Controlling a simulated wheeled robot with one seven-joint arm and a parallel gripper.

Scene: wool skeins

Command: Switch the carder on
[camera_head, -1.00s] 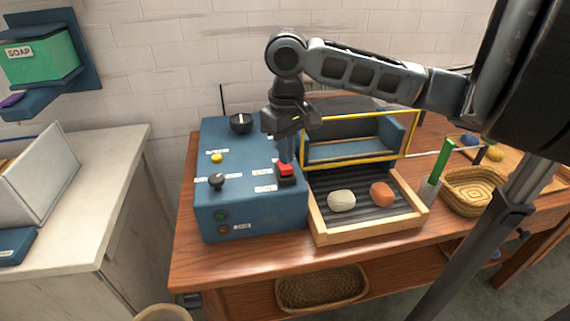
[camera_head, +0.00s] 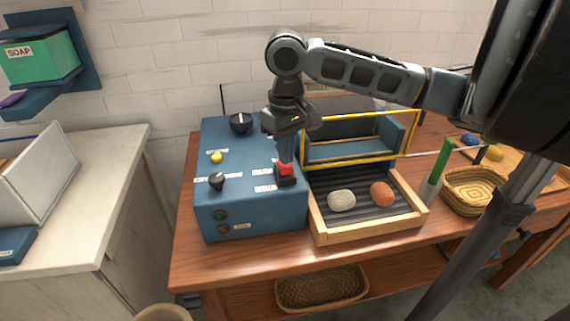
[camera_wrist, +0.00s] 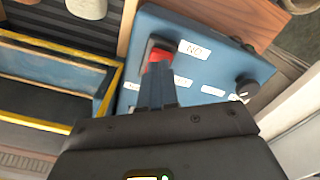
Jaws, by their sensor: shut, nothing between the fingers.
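The carder's blue control box (camera_head: 222,146) stands on the wooden table, with black knobs, a yellow button (camera_head: 217,157) and white labels on top. A red switch (camera_head: 284,169) in a black housing sits at its right edge. My gripper (camera_head: 286,158) is shut and empty, pointing down with its fingertips at the red switch, seemingly touching it. In the wrist view the switch (camera_wrist: 158,54) shows just beyond the fingertips, beside a label that seems to read "NO" (camera_wrist: 194,50). The fingertips hide part of the switch.
A wooden-framed feed tray (camera_head: 366,232) right of the box holds a white and an orange wool ball. A yellow guard frame (camera_head: 362,157) stands behind it. A green stick (camera_head: 444,158) and a woven basket (camera_head: 474,190) are further right.

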